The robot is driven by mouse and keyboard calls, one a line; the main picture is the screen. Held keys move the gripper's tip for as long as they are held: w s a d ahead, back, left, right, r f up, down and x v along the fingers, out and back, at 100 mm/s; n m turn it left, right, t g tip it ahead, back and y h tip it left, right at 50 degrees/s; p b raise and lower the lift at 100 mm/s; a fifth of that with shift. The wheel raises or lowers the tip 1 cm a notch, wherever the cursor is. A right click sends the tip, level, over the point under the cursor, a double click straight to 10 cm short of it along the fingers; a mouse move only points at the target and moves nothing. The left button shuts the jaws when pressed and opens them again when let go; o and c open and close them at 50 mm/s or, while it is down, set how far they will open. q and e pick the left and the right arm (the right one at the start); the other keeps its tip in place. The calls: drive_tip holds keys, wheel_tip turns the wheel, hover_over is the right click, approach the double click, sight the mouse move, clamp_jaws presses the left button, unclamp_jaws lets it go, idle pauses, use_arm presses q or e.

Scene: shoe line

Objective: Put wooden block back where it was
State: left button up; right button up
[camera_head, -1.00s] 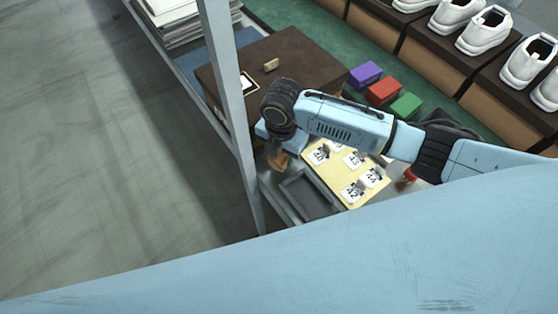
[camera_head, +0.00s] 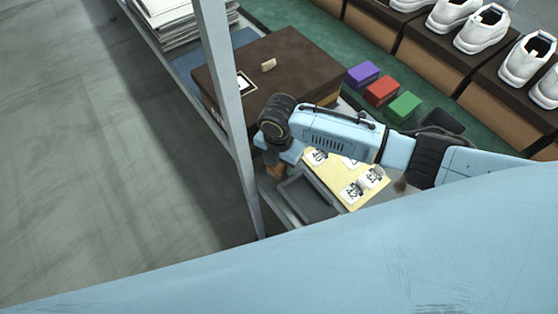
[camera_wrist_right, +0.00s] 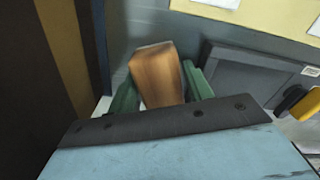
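The wooden block (camera_wrist_right: 157,75) is orange-brown and sits tilted between the green fingers of my right gripper (camera_wrist_right: 160,92), which is shut on it. In the head view the block (camera_head: 274,171) shows only partly, below the wrist, and my right gripper (camera_head: 280,158) is mostly hidden by the arm. It is held between the big brown box and the grey tray (camera_head: 308,201). Whether the block touches a surface below is not clear. My left gripper is not in view.
A brown box (camera_head: 295,55) with a small tan piece (camera_head: 268,64) on its lid stands behind. A yellow board (camera_head: 338,185) with numbered cards lies under my arm. Purple (camera_head: 362,73), red (camera_head: 381,90) and green (camera_head: 404,105) boxes stand right. A grey post (camera_head: 225,90) rises left.

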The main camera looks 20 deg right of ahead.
wheel_tip(320, 180, up, 12)
drive_tip(key=p, duration=0.2)
drive_tip(key=shift+r, duration=0.2)
idle(0.6)
